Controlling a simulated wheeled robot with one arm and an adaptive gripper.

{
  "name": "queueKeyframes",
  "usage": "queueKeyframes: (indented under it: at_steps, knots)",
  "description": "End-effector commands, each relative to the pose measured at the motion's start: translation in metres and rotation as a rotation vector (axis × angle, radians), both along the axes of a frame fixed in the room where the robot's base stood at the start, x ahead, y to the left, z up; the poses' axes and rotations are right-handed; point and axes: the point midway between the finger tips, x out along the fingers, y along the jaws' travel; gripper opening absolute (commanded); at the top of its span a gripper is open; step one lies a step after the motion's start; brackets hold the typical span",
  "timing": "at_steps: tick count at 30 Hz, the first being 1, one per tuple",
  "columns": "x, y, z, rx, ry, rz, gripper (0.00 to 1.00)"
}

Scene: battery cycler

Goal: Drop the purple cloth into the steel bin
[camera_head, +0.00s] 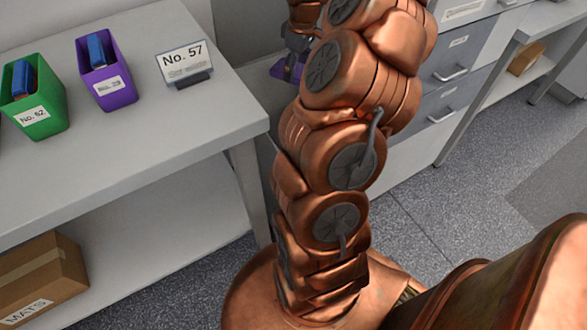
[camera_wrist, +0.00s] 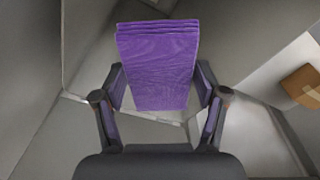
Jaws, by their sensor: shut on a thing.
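A folded purple cloth (camera_wrist: 158,70) is held between the two fingers of my gripper (camera_wrist: 160,92) in the wrist view. The fingers press on its two sides, and it is clear of any surface that I can make out. In the head view, my gripper (camera_head: 290,62) is mostly hidden behind my copper arm, and a small purple patch of the cloth (camera_head: 279,71) shows beside it. I cannot make out the steel bin for certain in either view.
A grey table (camera_head: 180,130) at left carries a green bin (camera_head: 36,112), a purple bin (camera_head: 112,92) and a "No. 57" sign (camera_head: 185,65). A cardboard box (camera_head: 45,280) sits on its lower shelf. Grey drawers (camera_head: 455,70) stand at right. Floor (camera_head: 460,210) is open at right.

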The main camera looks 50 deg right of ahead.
Motion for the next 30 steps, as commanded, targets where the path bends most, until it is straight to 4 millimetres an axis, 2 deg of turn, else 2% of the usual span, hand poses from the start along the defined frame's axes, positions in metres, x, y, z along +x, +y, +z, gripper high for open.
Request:
queueKeyframes:
  at_steps: [3, 9, 20, 21, 28, 30]
  knots:
    - [0.000, 0.001, -0.016, 0.001, 0.001, 0.001, 0.34]
    - [0.000, 0.001, -0.034, 0.000, 0.000, 0.003, 0.34]
    - [0.000, 0.001, -0.039, -0.001, -0.001, 0.002, 0.34]
    - [0.000, 0.000, -0.039, -0.001, -0.001, 0.002, 0.74]
    - [0.000, 0.000, -0.039, -0.001, -0.001, 0.001, 0.98]
    - [0.000, 0.000, -0.038, -0.001, -0.001, 0.002, 1.00]
